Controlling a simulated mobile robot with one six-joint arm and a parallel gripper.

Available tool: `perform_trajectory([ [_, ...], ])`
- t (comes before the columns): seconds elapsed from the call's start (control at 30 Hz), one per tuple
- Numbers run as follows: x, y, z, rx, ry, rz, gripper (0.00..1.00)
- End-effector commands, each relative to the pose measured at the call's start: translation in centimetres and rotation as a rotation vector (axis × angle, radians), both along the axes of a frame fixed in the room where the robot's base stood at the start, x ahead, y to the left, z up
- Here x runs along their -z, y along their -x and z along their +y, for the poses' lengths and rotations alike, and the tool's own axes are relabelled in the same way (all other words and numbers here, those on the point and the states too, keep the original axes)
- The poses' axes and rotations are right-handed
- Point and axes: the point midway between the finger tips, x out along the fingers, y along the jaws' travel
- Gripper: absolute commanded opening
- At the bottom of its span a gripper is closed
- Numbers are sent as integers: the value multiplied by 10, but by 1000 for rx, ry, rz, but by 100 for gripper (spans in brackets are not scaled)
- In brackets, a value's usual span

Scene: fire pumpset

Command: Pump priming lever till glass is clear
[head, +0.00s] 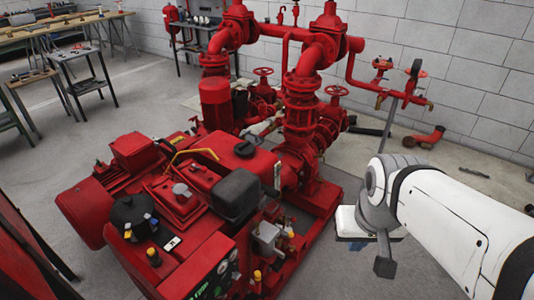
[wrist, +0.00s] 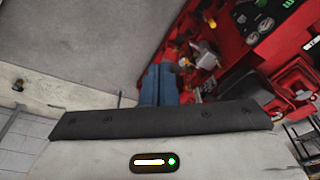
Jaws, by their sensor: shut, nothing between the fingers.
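The red engine (head: 165,200) of the pumpset fills the lower middle of the head view. A small pale grey fitting (head: 267,238) sits on its right side among hoses and yellow caps. It seems to show in the wrist view as a pale part (wrist: 205,47) with orange bits. I cannot make out the priming lever or the glass for sure in either view. My gripper (head: 384,266) is shut and empty, pointing down to the right of the engine, apart from it. Its blue-grey fingers (wrist: 159,86) lie together in the wrist view.
A gauge panel (head: 218,275) is on the engine's near end. Red pipes and valves (head: 305,105) rise behind. A white box (head: 352,224) is on the floor behind my gripper. The floor at lower right is clear. Workbenches (head: 60,35) stand at the far left.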

Motion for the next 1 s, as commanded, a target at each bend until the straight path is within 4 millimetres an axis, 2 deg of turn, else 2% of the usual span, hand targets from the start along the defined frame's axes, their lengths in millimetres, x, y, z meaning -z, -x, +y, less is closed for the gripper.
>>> perform_trajectory([
  [0.27, 1, -1, 0, -1, 1, -1, 0],
  [0.37, 8, -6, -2, -7, 9, -3, 0],
  [0.47, 24, -20, -5, -27, 32, -14, 0],
  [0.77, 113, -93, -17, -167, 134, -84, 0],
  [1.0, 196, -145, -14, -321, 178, -149, 0],
])
